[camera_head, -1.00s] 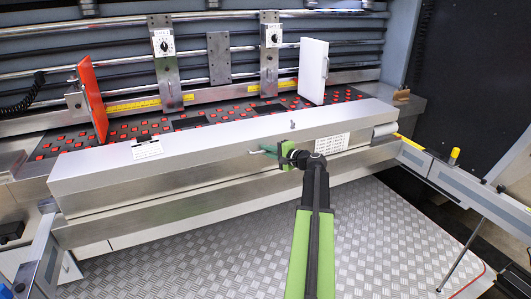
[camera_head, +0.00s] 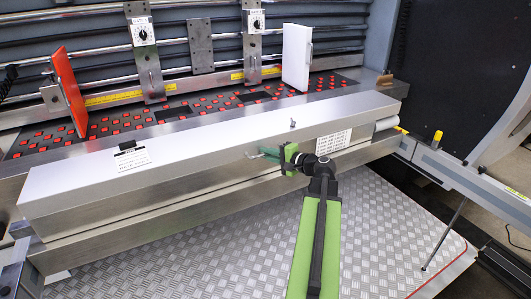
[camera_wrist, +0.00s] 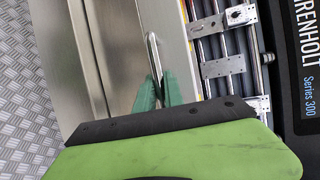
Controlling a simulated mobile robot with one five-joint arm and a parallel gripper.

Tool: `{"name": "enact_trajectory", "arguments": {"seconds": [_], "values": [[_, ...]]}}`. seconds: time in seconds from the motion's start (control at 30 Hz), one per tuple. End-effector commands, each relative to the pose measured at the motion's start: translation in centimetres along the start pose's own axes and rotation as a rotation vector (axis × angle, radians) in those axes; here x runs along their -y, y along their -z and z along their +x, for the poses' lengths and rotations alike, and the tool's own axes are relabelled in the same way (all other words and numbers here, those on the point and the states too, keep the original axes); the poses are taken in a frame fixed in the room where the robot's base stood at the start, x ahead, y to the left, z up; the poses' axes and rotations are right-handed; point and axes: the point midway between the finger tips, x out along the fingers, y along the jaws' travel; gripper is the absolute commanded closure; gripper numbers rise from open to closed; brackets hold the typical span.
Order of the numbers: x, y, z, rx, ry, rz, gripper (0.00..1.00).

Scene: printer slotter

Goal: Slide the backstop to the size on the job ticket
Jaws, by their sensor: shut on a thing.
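A long silver beam (camera_head: 230,140) with a bar handle on its front face lies across the machine in the head view; I cannot tell if it is the backstop. My gripper (camera_head: 287,157), with green fingers, is shut on this handle (camera_head: 256,154). In the wrist view the fingertips (camera_wrist: 153,95) close around the handle's thin metal bar (camera_wrist: 152,50). A white card (camera_head: 133,158) under a black clip sits on the beam's left part, perhaps the job ticket; its print is too small to read. A yellow scale (camera_head: 115,98) runs along the rail behind.
Behind the beam, a bed with red squares (camera_head: 205,105) carries a red plate (camera_head: 68,90) at left and a white plate (camera_head: 296,57) at right. Two dial units (camera_head: 142,32) (camera_head: 255,22) hang on rails. Open tread-plate floor (camera_head: 380,220) lies in front.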

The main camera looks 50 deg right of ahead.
Motion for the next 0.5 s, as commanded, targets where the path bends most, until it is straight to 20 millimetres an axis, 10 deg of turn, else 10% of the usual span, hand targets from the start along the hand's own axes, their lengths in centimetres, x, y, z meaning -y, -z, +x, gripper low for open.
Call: {"name": "enact_trajectory", "arguments": {"seconds": [0.1, 0.3, 0.5], "values": [[0.06, 0.19, -0.03, -0.007, 0.002, 0.0, 1.0], [0.07, -0.06, 0.21, -0.003, 0.001, -0.001, 0.66], [0.06, -0.29, 0.4, 0.001, 0.0, -0.002, 0.66]]}}
